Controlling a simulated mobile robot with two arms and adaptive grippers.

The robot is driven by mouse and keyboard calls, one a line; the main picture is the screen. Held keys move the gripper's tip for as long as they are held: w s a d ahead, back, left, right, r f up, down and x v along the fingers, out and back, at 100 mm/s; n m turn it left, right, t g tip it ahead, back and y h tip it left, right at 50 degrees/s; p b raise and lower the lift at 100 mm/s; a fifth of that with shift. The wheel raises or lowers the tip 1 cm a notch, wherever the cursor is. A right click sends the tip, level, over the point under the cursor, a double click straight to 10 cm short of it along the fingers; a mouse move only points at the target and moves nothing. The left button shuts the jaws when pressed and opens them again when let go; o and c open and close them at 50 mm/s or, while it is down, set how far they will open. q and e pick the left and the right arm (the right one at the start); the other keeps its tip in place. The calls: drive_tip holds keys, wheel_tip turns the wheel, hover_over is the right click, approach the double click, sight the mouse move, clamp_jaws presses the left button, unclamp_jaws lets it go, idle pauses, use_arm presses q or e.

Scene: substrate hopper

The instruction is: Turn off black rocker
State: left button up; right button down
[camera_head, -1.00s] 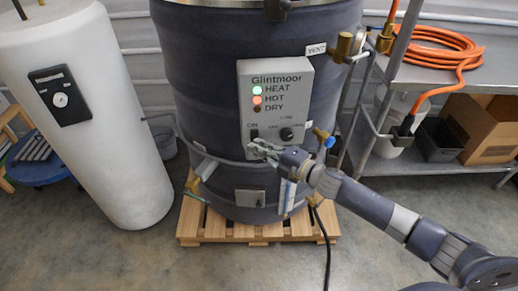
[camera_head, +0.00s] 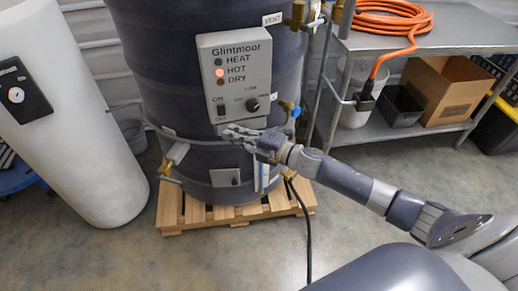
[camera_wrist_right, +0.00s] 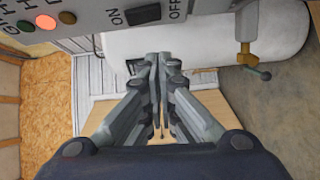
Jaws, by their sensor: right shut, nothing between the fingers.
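The black rocker (camera_head: 221,111) sits on the grey Glintmoor control panel (camera_head: 262,73), between the ON and OFF labels. It also shows at the top of the right wrist view (camera_wrist_right: 143,14), where its exact tilt is hard to tell. Above it, the HEAT lamp (camera_head: 219,62) is dark green and unlit, and the HOT lamp (camera_head: 220,73) glows orange. My right gripper (camera_head: 226,132) is shut and empty, just below the rocker near the panel's lower edge, and looks apart from the rocker. My left gripper is not in view.
A black knob (camera_head: 252,105) is right of the rocker. Brass valves, one with a blue handle (camera_head: 296,112), stand close to my right arm. The dark drum stands on a wooden pallet (camera_head: 170,214). A white tank (camera_head: 70,130) is at left, a metal shelf (camera_head: 430,42) at right.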

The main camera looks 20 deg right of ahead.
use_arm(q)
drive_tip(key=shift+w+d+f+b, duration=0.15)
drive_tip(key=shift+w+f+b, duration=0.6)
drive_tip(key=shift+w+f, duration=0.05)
use_arm(e)
drive_tip(key=f+v, duration=0.1)
drive_tip(key=v, duration=0.6)
drive_tip(key=shift+d+f, duration=0.2)
drive_tip(key=shift+d, duration=0.25)
drive_tip(key=shift+s, duration=0.1)
